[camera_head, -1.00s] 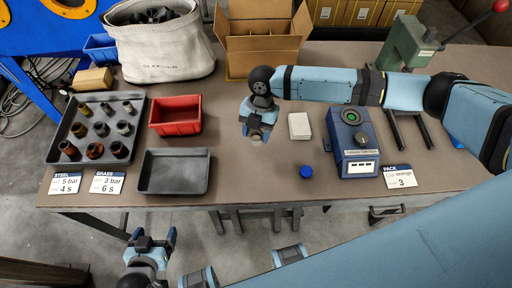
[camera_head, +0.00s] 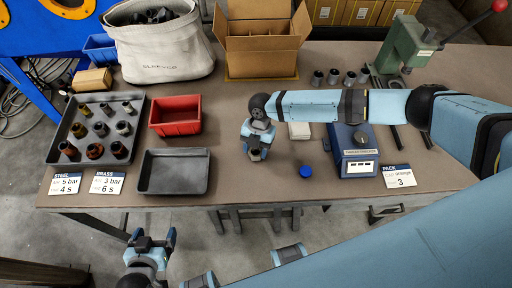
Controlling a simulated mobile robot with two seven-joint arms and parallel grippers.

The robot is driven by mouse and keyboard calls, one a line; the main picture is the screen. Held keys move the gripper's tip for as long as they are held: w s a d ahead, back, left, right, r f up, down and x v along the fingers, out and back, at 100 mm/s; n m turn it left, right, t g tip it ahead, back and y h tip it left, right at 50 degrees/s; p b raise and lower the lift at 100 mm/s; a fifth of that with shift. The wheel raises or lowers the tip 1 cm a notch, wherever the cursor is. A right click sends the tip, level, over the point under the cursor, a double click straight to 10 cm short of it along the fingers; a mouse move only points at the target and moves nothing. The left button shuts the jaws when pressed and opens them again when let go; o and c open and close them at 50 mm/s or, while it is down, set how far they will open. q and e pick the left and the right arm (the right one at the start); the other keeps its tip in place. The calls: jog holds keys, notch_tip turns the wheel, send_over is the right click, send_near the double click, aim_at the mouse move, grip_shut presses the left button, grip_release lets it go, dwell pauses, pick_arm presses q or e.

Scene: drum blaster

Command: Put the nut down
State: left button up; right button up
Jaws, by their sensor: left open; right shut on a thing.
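My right gripper (camera_head: 255,154) points down over the middle of the table, right of the empty dark tray (camera_head: 174,188). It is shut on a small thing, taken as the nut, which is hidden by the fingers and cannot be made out. I cannot tell whether it touches the table. My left gripper (camera_head: 151,243) is open and empty, in front of the table's front edge. Several steel and brass-coloured nuts (camera_head: 96,151) stand in the grey tray (camera_head: 78,101) at the left.
A red bin (camera_head: 176,112) stands behind the dark tray. A blue control box (camera_head: 357,160), a pale block (camera_head: 299,131) and a blue cap (camera_head: 306,171) lie right of my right gripper. Several metal cylinders (camera_head: 334,76), a cardboard box (camera_head: 262,57) and a green press (camera_head: 405,42) stand behind.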

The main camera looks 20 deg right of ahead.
jog(key=o, duration=1)
jog(key=shift+f, duration=0.15)
jog(key=shift+o, duration=0.2)
